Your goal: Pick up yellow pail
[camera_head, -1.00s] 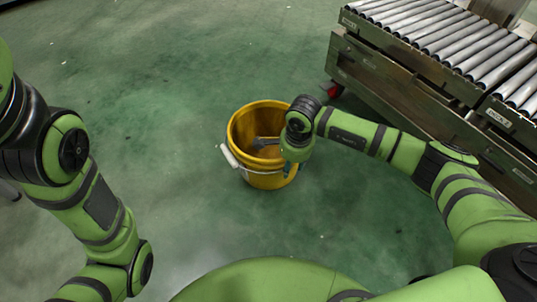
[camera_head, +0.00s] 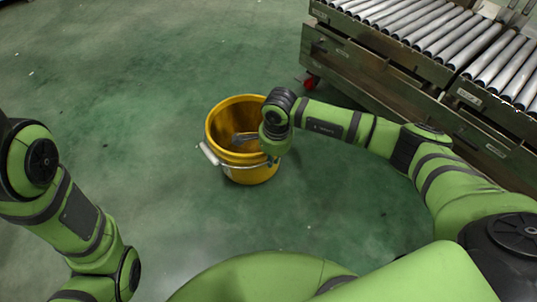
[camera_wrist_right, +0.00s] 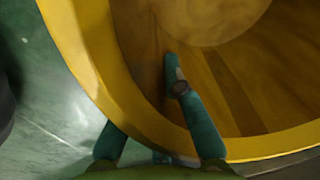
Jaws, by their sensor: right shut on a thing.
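The yellow pail (camera_head: 250,174) stands upright, on or close to the green floor, in the middle of the head view. Its wire handle with a white grip (camera_head: 208,154) hangs at its left side. My right gripper (camera_head: 268,152) is at the pail's right rim, shut on the pail wall. In the right wrist view, its teal fingers (camera_wrist_right: 153,140) straddle the yellow rim (camera_wrist_right: 92,45), one inside and one outside. A grey piece shows inside the pail; I cannot tell what it is. My left arm is at the left edge, its gripper out of view.
A roller conveyor (camera_head: 390,75) with a dark metal frame and a red wheel (camera_head: 311,83) stands at the upper right, behind my right arm. The green floor (camera_head: 120,70) to the left of and behind the pail is clear.

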